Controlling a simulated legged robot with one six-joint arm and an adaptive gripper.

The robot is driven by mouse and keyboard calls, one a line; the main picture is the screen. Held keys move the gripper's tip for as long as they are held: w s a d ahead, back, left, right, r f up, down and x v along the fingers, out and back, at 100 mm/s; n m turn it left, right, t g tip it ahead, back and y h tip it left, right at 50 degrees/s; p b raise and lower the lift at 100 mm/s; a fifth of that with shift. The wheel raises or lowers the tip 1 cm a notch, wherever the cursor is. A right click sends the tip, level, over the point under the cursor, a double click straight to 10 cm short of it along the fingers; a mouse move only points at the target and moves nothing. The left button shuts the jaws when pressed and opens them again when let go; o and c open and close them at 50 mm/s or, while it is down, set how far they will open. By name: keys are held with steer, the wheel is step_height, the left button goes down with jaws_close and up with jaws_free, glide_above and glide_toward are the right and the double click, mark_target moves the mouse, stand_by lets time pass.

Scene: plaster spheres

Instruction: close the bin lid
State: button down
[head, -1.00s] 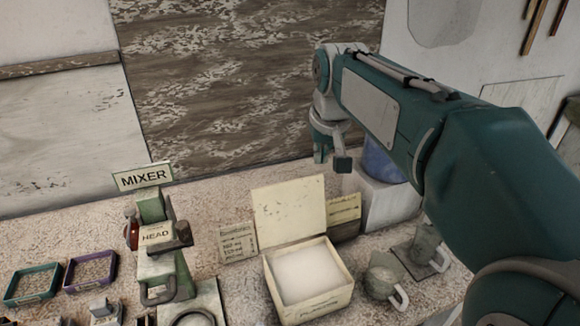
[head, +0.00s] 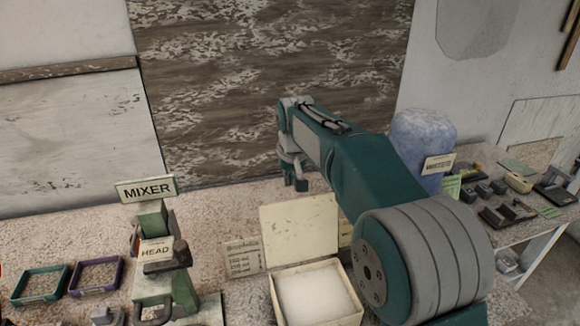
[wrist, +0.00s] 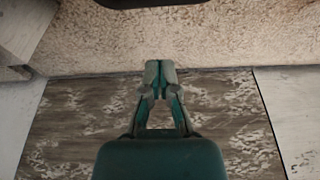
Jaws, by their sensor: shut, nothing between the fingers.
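The bin (head: 275,297) is a cream box filled with white powder on the bench, at the bottom centre of the head view. Its cream lid (head: 298,232) stands open, upright along the bin's back edge. My gripper (head: 294,186) hangs pointing down, above and behind the lid's top edge, apart from it as far as I can tell. In the wrist view my gripper (wrist: 160,68) has its fingertips together with nothing between them.
A mixer (head: 155,255) stands left of the bin, with teal (head: 40,284) and purple (head: 95,274) trays further left. A small text card (head: 242,257) is beside the lid. A blue drum (head: 422,145) stands at the right. The wooden wall panel (head: 260,80) is behind.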

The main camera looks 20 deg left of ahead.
mark_target(298, 227)
steer(key=shift+s+d+f, duration=0.4)
steer(key=shift+s+d, duration=0.05)
steer(key=shift+s, duration=0.3)
steer(key=shift+s+d+f, duration=0.35)
steer(key=shift+s+d, duration=0.1)
steer(key=shift+s, duration=0.3)
steer(key=shift+s+r, duration=0.1)
steer(key=shift+s+d+r+t+y, duration=0.25)
steer(key=shift+s+d+t+y, duration=0.05)
steer(key=shift+s+d+t, duration=0.1)
